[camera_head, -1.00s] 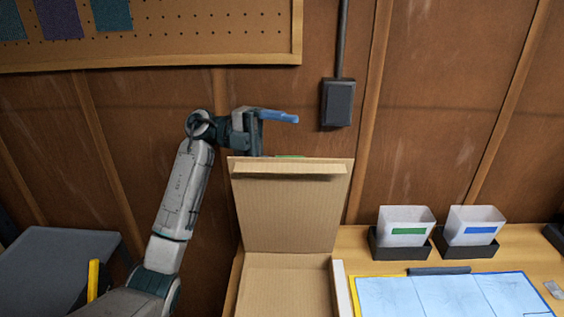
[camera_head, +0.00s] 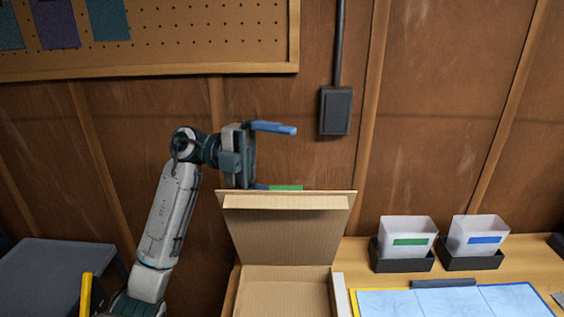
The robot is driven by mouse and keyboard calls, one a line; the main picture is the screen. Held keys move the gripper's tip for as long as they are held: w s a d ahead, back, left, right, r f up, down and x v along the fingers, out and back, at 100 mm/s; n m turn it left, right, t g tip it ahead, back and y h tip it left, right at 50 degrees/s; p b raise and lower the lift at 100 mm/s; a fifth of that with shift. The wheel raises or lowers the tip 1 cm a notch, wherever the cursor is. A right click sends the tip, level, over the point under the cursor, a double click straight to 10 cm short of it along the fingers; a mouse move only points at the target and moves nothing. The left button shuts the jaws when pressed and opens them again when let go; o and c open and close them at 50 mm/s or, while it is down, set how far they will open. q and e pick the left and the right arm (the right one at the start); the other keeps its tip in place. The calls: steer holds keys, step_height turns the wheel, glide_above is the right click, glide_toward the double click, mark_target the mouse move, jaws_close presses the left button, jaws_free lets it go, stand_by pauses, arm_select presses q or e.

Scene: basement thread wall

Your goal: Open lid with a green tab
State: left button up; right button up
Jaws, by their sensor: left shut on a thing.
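The cardboard box (camera_head: 290,287) stands open at the bottom middle. Its lid (camera_head: 292,235) is raised, and its inner face and folded flap show. The green tab (camera_head: 286,187) shows at the lid's top edge. My left gripper (camera_head: 264,158) is just above that edge, left of the tab. One blue finger shows higher up, and the other is at the edge beside the tab. It is shut on the lid at the tab, though the contact is partly hidden behind the lid. My right gripper is not in view.
Two clear bins, one with a green label (camera_head: 409,242) and one with a blue label (camera_head: 483,241), stand in black holders right of the box. A blue sheet (camera_head: 450,302) lies before them. A black wall box (camera_head: 335,110) hangs above right. A grey surface (camera_head: 55,272) is at left.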

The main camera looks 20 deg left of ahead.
arm_select(q)
steer(key=a, duration=0.1)
steer(key=a+r, duration=0.1)
steer(key=a, duration=0.2)
steer(key=shift+w+a+r, duration=0.1)
steer(key=shift+a+r, duration=0.15)
steer(key=shift+a, duration=0.45)
steer(key=c, duration=0.6)
steer(key=shift+s+a+r, duration=0.25)
steer(key=shift+s+a, duration=0.2)
steer(key=shift+s, duration=0.15)
steer(key=shift+s+a+r, duration=0.25)
steer(key=shift+s+a, duration=0.15)
steer(key=shift+s, duration=0.2)
steer(key=c, duration=0.5)
steer(key=a, duration=0.2)
steer(key=w+a, duration=0.1)
steer(key=a, duration=0.1)
steer(key=shift+w+a+b, duration=0.2)
steer(key=shift+a+b, duration=0.1)
steer(key=shift+b, duration=0.1)
